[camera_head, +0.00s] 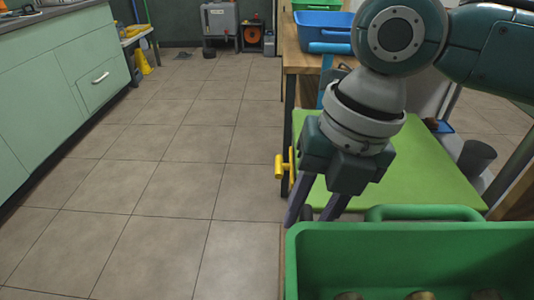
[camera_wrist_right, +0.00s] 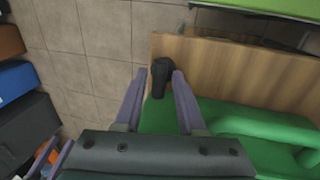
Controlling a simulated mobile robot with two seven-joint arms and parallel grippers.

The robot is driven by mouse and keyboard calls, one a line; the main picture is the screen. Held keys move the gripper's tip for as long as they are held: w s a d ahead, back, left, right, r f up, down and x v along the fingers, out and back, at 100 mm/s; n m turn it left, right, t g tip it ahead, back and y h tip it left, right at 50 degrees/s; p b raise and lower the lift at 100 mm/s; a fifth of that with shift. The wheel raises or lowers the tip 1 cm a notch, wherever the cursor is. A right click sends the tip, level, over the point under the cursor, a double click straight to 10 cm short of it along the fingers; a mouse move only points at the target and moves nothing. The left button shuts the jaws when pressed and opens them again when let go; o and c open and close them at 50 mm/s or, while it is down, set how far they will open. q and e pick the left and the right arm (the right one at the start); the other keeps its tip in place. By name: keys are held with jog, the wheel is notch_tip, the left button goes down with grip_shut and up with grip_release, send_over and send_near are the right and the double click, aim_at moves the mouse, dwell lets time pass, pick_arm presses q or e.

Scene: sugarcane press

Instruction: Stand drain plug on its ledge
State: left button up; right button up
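A small black piece, which looks like the drain plug (camera_wrist_right: 161,77), shows in the right wrist view at the edge of a wooden surface, beside the green bin. It has a wider head and a narrower lower part.
The green bin (camera_head: 405,240) fills the lower right, with several brown items inside. A wooden board (camera_wrist_right: 235,72) lies alongside it. A green tabletop (camera_head: 430,165) and yellow knob (camera_head: 281,166) are behind. A blue tub (camera_head: 322,24) stands further back. Tiled floor (camera_head: 160,200) is open on the left.

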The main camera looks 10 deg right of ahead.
grip_shut()
dwell(0.4)
jog(key=shift+r, duration=0.6)
notch_tip(320, 180, up, 18)
jog(key=p, duration=0.6)
notch_tip(320, 180, up, 19)
jog(key=m+t+h+p, duration=0.2)
jog(key=m+h+p, duration=0.1)
jog(key=m+p, duration=1.25)
send_over(310, 217)
jog(key=s+d+b, duration=0.1)
jog(key=d, duration=0.1)
jog(key=m, duration=0.1)
jog(key=s+d+r+m+g+p, duration=0.1)
jog(key=r+m+p, duration=0.4)
jog(key=r+p, duration=1.1)
jog(key=s+d+r+m+h+p, duration=0.1)
jog(key=s+r+m+p, duration=0.3)
jog(key=r+p, duration=1.2)
jog(key=s+d+r+m+g+p, duration=0.1)
jog(key=r+m+p, duration=0.6)
jog(key=r+p, duration=0.8)
jog(key=shift+s+d+r+g+p, duration=0.2)
jog(key=shift+s+r+g+p, duration=0.15)
jog(key=shift+s+r, duration=0.45)
